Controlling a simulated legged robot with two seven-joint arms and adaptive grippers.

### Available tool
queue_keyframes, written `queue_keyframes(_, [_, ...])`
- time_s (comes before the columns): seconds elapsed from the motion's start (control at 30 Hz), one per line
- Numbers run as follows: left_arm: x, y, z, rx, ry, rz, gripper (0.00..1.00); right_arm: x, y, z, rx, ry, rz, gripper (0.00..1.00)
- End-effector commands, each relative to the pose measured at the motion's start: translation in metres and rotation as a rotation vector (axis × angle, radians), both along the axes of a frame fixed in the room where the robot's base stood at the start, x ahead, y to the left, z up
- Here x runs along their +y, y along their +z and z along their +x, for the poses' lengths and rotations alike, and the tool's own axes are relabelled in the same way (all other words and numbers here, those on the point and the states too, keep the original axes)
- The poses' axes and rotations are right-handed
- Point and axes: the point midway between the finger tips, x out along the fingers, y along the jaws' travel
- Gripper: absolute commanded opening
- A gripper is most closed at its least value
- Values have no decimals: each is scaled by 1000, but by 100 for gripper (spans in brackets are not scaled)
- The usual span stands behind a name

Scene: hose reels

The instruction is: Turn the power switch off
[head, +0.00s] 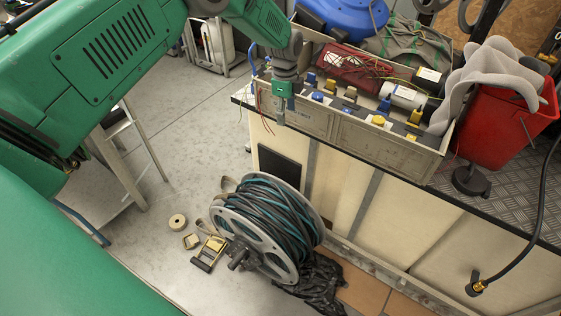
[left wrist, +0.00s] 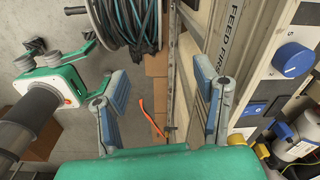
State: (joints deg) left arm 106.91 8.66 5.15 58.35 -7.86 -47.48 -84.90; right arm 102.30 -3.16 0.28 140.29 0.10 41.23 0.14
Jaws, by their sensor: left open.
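The control panel, a grey box (head: 385,146) with knobs and switches, sits on the bench. In the left wrist view its face stands at the right, with a round blue knob (left wrist: 293,58) and a small dark-blue rocker-like switch (left wrist: 254,108) below it. I cannot tell which one is the power switch. My left gripper (head: 281,112) hangs at the panel's front left edge. In its wrist view its two fingers (left wrist: 160,108) are apart with nothing between them. A green-and-white part with grey tips (left wrist: 62,62), seemingly my right gripper, shows at the left.
A hose reel (head: 268,225) stands on the floor before the bench, with a tape roll (head: 178,221) beside it. A red bucket (head: 505,125) with a grey cloth stands right of the panel. A black hose (head: 540,205) hangs at the far right.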

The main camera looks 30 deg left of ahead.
Motion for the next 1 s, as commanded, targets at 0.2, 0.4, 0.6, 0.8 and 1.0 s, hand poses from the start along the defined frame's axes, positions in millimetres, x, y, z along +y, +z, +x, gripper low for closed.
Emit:
queue_keyframes(0.2, [-15,-33,-24,4,95,-8,56,0,0,0,-1,0,0,40])
queue_keyframes(0.4, [-27,-60,-49,5,188,-16,56,0,0,0,-1,0,0,40])
queue_keyframes(0.6, [-37,-82,-72,6,273,-24,56,0,0,0,0,0,0,40])
queue_keyframes(0.8, [-41,-93,-86,5,324,-28,56,0,-1,0,-1,0,0,40])
queue_keyframes(1.0, [-42,-95,-89,5,336,-29,56,0,-1,0,0,0,0,40])
